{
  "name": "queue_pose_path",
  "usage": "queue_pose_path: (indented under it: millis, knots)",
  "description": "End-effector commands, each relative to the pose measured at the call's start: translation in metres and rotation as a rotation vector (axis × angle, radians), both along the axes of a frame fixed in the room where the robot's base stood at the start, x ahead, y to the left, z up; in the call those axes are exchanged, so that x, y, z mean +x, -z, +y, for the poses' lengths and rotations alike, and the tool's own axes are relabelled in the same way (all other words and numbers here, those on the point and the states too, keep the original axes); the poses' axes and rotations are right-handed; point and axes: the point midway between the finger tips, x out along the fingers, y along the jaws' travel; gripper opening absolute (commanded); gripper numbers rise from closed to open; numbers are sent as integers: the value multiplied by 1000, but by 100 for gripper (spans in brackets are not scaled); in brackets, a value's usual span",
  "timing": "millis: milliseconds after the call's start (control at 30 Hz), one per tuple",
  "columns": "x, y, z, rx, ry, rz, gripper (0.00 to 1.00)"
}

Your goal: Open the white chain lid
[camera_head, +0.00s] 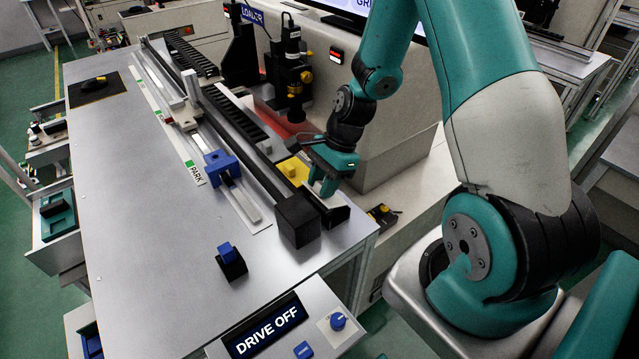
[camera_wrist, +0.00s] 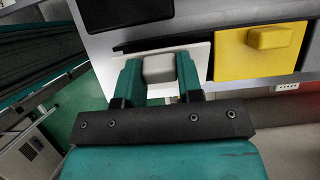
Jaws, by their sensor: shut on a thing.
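In the wrist view the white lid (camera_wrist: 199,58) is a flat white panel with a pale grey block-shaped knob (camera_wrist: 158,69) on it. My gripper (camera_wrist: 159,61) has one green finger on each side of this knob and is shut on it. The gripper's dark bar and green body cover the near part of the view. In the head view my gripper (camera_head: 326,180) reaches down at the right edge of the workbench, beside the dark rail. I cannot tell whether the lid is raised.
A yellow lid (camera_wrist: 258,55) with a yellow knob is right of the white one; it also shows in the head view (camera_head: 293,168). A black block (camera_head: 297,220) stands at the rail's near end. The panel display (camera_head: 266,327) reads DRIVE OFF. The bench's left side is mostly clear.

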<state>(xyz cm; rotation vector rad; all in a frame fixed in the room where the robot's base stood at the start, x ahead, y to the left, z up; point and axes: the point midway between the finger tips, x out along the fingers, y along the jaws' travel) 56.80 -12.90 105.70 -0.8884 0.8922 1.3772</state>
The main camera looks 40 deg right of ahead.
Motion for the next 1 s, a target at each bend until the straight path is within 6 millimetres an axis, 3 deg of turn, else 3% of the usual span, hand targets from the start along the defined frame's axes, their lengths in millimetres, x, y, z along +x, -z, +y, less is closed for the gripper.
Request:
queue_pose_path:
  millis: [600,1000]
  knots:
    - [0,-10,-34,579,3,-4,10]
    - [0,-7,-48,836,-1,-4,10]
